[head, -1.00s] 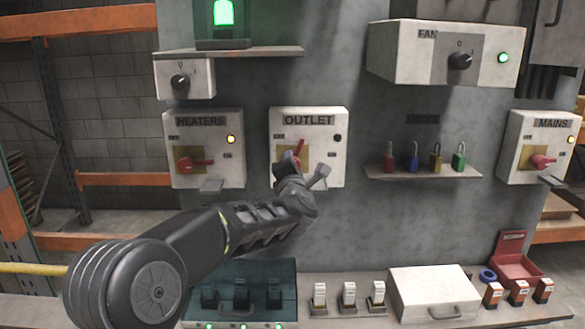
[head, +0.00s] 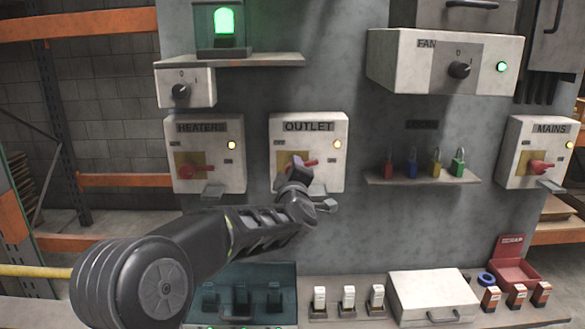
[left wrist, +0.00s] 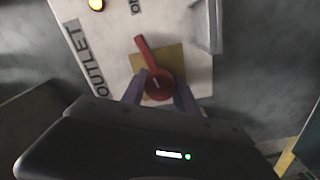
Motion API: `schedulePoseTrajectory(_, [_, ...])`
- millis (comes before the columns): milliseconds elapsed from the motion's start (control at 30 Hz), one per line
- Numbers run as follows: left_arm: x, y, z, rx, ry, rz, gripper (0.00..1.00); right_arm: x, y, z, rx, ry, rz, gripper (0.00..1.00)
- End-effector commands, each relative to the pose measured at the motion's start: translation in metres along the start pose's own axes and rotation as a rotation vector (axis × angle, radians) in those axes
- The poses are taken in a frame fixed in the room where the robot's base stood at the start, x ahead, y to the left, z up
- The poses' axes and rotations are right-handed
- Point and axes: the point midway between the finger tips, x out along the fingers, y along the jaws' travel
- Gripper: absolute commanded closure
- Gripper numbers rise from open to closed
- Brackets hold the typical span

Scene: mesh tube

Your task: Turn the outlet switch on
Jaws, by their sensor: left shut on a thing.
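The outlet switch box (head: 325,130) is a white panel labelled OUTLET on the grey wall. Its red handle (head: 309,163) points to the right, and the yellow lamp (head: 337,144) at its upper right is lit. My left gripper (head: 297,170) is at the handle's hub, partly covering it. In the left wrist view the two fingers sit on either side of the round red hub of the handle (left wrist: 146,56), shut on it, over a yellow plate (left wrist: 174,62). The lit lamp (left wrist: 96,4) shows at the top there. My right gripper is not in view.
The heaters box (head: 208,130) stands to the left, with its red handle pointing right and lamp lit. A shelf with padlocks (head: 422,178) is to the right. Below is a bench with a white case (head: 430,296) and several small switches.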

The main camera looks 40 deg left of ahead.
Motion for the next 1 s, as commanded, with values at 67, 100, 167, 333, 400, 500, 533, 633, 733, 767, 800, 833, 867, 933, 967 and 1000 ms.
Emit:
schedulePoseTrajectory(67, [-0.0002, 0.0001, 0.0006, 0.061, -0.003, -0.003, 1.0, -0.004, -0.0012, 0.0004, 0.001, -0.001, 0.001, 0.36])
schedulePoseTrajectory(100, [-0.0002, 0.0001, 0.0007, 0.089, -0.003, -0.003, 1.0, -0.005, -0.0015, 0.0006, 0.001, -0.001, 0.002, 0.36])
schedulePoseTrajectory(167, [-0.0002, 0.0, 0.0008, 0.127, -0.003, -0.002, 1.0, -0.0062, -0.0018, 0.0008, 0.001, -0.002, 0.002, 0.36])
schedulePoseTrajectory(333, [-0.0002, -0.0004, 0.0012, 0.206, -0.003, -0.002, 1.0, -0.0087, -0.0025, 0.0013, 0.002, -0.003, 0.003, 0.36])
schedulePoseTrajectory(400, [-0.0002, -0.0006, 0.0013, 0.225, -0.003, -0.002, 1.0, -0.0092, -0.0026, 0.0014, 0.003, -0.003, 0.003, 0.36])
schedulePoseTrajectory(500, [-0.0002, -0.0009, 0.0014, 0.244, -0.003, -0.002, 1.0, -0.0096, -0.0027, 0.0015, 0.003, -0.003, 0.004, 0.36])
schedulePoseTrajectory(533, [-0.0002, -0.001, 0.0014, 0.247, -0.003, -0.002, 1.0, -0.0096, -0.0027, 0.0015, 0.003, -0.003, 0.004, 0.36])
schedulePoseTrajectory(633, [-0.0002, -0.0012, 0.0015, 0.253, -0.003, -0.002, 1.0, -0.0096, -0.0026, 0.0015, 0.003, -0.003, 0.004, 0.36])
schedulePoseTrajectory(733, [-0.0002, -0.0013, 0.0016, 0.253, -0.003, -0.002, 1.0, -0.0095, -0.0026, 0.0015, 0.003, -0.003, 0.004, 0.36])
schedulePoseTrajectory(767, [-0.0002, -0.0014, 0.0016, 0.253, -0.003, -0.002, 1.0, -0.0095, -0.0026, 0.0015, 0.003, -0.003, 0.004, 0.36])
schedulePoseTrajectory(800, [-0.0002, -0.0014, 0.0016, 0.253, -0.003, -0.002, 1.0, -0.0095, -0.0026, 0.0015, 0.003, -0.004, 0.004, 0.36])
schedulePoseTrajectory(833, [-0.0002, -0.0014, 0.0016, 0.253, -0.003, -0.002, 1.0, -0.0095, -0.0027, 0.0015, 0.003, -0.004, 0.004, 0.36])
schedulePoseTrajectory(867, [-0.0002, -0.0014, 0.0016, 0.253, -0.003, -0.002, 1.0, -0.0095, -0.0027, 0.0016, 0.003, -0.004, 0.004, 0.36])
schedulePoseTrajectory(933, [-0.0002, -0.0015, 0.0016, 0.253, -0.003, -0.002, 0.64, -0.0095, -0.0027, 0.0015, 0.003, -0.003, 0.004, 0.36])
schedulePoseTrajectory(967, [-0.0002, -0.0015, 0.0016, 0.253, -0.003, -0.002, 0.61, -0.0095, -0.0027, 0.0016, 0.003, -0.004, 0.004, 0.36])
schedulePoseTrajectory(1000, [-0.0001, -0.0014, 0.0015, 0.252, -0.003, -0.002, 0.58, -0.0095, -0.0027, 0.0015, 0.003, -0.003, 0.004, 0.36])
